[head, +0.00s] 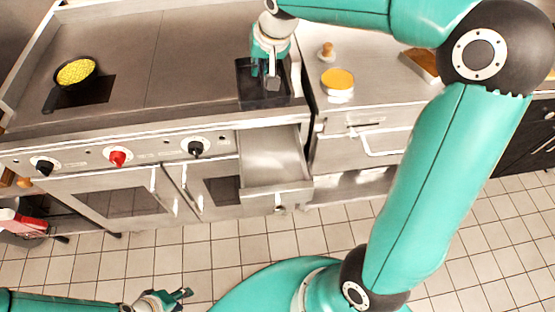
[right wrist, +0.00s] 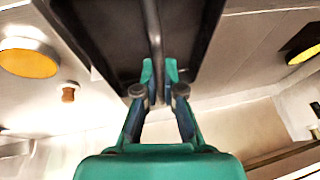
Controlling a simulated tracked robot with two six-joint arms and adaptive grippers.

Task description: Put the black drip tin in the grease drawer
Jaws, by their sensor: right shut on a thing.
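The black drip tin (head: 246,76) is a dark rectangular tray with a bar across its middle. In the head view it is at the right end of the griddle top, just behind the open drawer. My right gripper (head: 271,78) is shut on the tin's bar, which also shows in the right wrist view (right wrist: 152,35). I cannot tell whether the tin touches the surface under it. The grease drawer (head: 275,160) is pulled out below the griddle's front edge and looks empty. My left gripper (head: 186,297) is empty, its fingers apart, low over the floor.
A black pan (head: 76,75) with yellow food stands on the griddle at the left. A round yellow-topped tin (head: 338,82) and a small wooden knob-like object (head: 326,50) are on the right counter. Control knobs (head: 117,157) line the griddle front. The floor before it is clear.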

